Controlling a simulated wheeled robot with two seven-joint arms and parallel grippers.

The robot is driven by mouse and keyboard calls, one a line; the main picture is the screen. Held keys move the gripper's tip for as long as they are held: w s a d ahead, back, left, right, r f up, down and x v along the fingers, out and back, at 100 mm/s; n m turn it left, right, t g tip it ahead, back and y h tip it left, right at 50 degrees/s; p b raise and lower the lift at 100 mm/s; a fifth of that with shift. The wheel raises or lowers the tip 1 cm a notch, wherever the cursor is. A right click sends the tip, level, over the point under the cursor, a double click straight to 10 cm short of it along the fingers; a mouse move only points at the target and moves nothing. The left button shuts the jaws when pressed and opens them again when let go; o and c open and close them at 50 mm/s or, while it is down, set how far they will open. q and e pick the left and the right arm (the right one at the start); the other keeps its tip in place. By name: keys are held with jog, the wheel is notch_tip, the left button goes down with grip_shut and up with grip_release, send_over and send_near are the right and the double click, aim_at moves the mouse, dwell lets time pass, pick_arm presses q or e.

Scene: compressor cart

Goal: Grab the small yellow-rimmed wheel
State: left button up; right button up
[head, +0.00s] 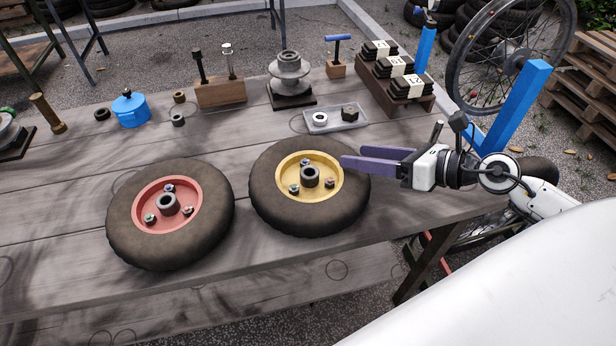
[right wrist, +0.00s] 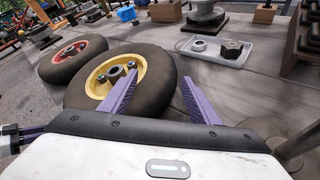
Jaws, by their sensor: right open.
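The yellow-rimmed wheel (head: 274,214) lies flat on the wooden table, with a dark tyre, a grey hub and several small nuts on its rim. It also shows in the right wrist view (right wrist: 159,82). My right gripper (head: 346,166) is open and empty at the wheel's right side. In the right wrist view its purple fingers (right wrist: 172,95) are spread, and one finger overlaps the tyre in the picture. The other finger is to the right of the tyre. I cannot tell whether either finger touches it. My left gripper is not in view.
A red-rimmed wheel (head: 125,220) lies just left of the yellow-rimmed one. A grey tray (head: 335,125) with a ring and a nut is behind it. A blue pot (head: 130,110), a wooden block (head: 221,94) and a rack of labelled blocks (head: 395,98) stand further back.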

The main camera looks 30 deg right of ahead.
aim_at(340, 152)
jog(key=shift+x, duration=3.05)
jog(key=shift+a, duration=0.1)
grip_shut()
jog(key=shift+r, duration=0.15)
